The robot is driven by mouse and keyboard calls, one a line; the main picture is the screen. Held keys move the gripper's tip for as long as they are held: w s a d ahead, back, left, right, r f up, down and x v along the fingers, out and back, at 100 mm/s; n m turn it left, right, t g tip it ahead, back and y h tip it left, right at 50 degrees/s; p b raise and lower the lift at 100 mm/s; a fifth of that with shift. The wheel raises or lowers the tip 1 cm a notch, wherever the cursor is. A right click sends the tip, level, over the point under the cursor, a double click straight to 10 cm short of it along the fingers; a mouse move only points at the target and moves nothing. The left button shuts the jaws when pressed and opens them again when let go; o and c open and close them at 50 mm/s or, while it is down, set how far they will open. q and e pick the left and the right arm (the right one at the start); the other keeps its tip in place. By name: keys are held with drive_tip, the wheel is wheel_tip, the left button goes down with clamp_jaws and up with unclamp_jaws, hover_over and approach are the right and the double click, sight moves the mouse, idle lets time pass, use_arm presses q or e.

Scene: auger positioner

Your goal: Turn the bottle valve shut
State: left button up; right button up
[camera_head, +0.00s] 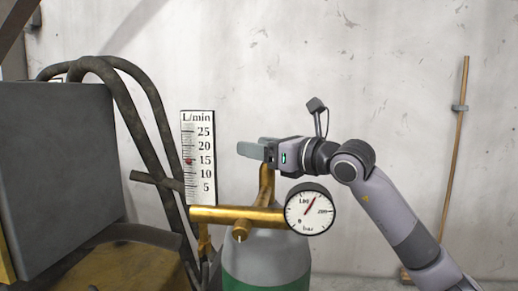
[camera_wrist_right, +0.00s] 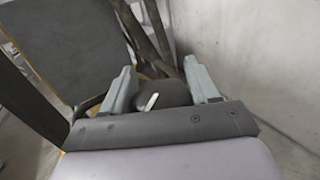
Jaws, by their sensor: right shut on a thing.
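The gas bottle (camera_head: 266,255), grey with a green band, stands at the bottom centre in the head view. A brass valve stem (camera_head: 266,184) rises from its top. My right gripper (camera_head: 252,150) is at the top of this stem, reaching in from the right. In the right wrist view, its two grey-green fingers (camera_wrist_right: 160,78) are on either side of a dark round valve knob (camera_wrist_right: 176,88) with a pale mark, and are shut on it. In the head view the gripper hides the knob. My left gripper is out of view.
A brass regulator pipe (camera_head: 218,214) carries a round pressure gauge (camera_head: 310,210). A flow scale (camera_head: 198,135) shows its red marker near 15 L/min. Dark hoses (camera_head: 127,120) and a grey box (camera_head: 55,170) stand left. A wooden pole (camera_head: 455,150) leans at right.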

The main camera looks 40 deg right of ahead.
drive_tip(key=shift+m+h, duration=0.6)
drive_tip(key=shift+h, duration=0.3)
drive_tip(key=shift+f+h, duration=0.1)
drive_tip(key=shift+h, duration=0.2)
drive_tip(key=o, duration=0.9)
drive_tip(key=shift+d, duration=0.1)
drive_tip(key=shift+o, duration=0.2)
drive_tip(key=s+b, duration=0.2)
drive_tip(key=s, duration=0.5)
drive_tip(key=shift+b, duration=0.3)
drive_tip(key=shift+s, duration=0.1)
drive_tip(key=shift+c, duration=0.2)
